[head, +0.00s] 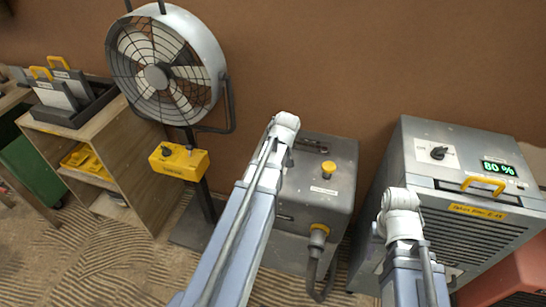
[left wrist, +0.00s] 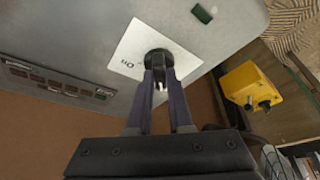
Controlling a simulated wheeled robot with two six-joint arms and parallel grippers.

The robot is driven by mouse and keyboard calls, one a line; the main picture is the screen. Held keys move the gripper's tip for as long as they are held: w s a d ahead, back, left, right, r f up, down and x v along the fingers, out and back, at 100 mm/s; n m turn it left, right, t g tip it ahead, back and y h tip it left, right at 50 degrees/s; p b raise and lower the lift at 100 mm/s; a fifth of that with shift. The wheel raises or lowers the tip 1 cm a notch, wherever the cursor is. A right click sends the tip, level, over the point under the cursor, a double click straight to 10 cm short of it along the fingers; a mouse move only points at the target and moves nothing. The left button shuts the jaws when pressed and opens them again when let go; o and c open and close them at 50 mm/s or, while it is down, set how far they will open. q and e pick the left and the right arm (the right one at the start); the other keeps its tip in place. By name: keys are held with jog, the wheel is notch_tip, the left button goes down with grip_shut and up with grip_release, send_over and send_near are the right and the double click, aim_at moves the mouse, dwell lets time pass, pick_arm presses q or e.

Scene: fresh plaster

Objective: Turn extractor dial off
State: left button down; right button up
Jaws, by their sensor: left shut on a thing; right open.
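The extractor is the grey metal box (head: 318,205) in the middle of the head view. Its dial (left wrist: 158,57) is a dark round knob on a white plate (left wrist: 133,47) in the left wrist view. The plate carries the word "On", seen upside down. My left gripper (left wrist: 160,82) is shut on the dial, one finger on each side. I cannot tell the dial's pointer direction. In the head view my left arm covers the dial and that gripper. My right gripper (head: 401,218) is open, in front of the grey unit at the right, its fingers mostly hidden by the wrist.
A dehumidifier-like unit (head: 480,152) with an "80 %" display and its own black dial (head: 438,153) stands right. A fan (head: 160,75) with a yellow control box (head: 178,161) stands left, beside a wooden shelf (head: 130,190). A thick plug and cable (head: 318,238) hang at the extractor's front.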

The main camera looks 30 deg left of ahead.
pick_arm(q)
jog(key=shift+n+g, duration=0.3)
jog(key=shift+n, duration=0.2)
jog(key=c, duration=0.8)
grip_release()
jog(key=shift+r, duration=0.1)
jog(key=p+v, duration=0.7)
jog(key=shift+s+d+r, duration=0.1)
jog(key=shift+d+r, duration=0.1)
